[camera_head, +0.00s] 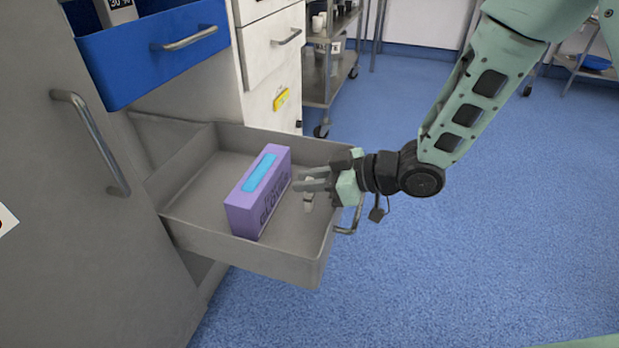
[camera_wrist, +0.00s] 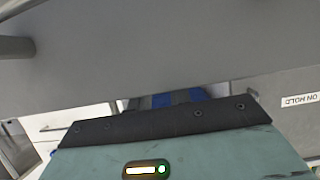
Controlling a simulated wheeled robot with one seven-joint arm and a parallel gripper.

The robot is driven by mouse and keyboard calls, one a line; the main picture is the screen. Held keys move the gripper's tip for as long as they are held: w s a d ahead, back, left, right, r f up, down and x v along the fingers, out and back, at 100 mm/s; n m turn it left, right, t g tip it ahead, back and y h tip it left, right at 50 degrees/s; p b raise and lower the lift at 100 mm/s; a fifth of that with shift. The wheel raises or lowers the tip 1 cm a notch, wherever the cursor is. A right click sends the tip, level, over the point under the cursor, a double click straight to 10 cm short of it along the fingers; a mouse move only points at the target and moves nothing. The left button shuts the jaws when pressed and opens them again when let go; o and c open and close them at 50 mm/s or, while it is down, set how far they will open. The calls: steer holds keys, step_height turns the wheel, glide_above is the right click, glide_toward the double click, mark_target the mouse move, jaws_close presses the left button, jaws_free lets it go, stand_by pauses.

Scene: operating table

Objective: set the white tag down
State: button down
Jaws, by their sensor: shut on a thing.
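My gripper (camera_head: 313,181) reaches in from the right over the open grey drawer (camera_head: 283,263), with its fingers pointing left. It is shut on a small whitish piece (camera_head: 308,197), which looks like the white tag and hangs below the fingers inside the drawer's outline. The tag is small and partly covered by the fingers, and I cannot tell whether it touches the drawer floor. The wrist view shows my gripper's teal and black housing against a grey surface; the fingertips and tag are not visible there.
A purple box (camera_head: 250,214) with a blue top panel stands in the drawer just left of my fingers. A blue drawer (camera_head: 135,62) is open above. A grey cabinet door (camera_head: 60,250) stands at left. Bare drawer floor shows around the box.

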steer(key=c, duration=1.3)
jaws_free()
steer(key=shift+r, duration=0.3)
steer(key=s+d+r+m+h+p, duration=0.1)
steer(key=d+r+h+p, duration=0.15)
steer(key=d, duration=0.25)
steer(key=s+d+r+h+p, duration=0.2)
steer(key=d+r+p, duration=0.1)
steer(key=d, duration=0.2)
steer(key=s+d+r+m+g+h, duration=0.1)
steer(key=s+r+m+g+h, duration=0.1)
steer(key=s, duration=0.8)
steer(key=s+d+r+m+g+h, duration=0.1)
steer(key=s+r+h, duration=0.4)
steer(key=s, duration=0.6)
steer(key=shift+s+d+m+g+h, duration=0.2)
steer(key=shift+m+g+h, duration=0.15)
steer(key=shift+m+g, duration=0.65)
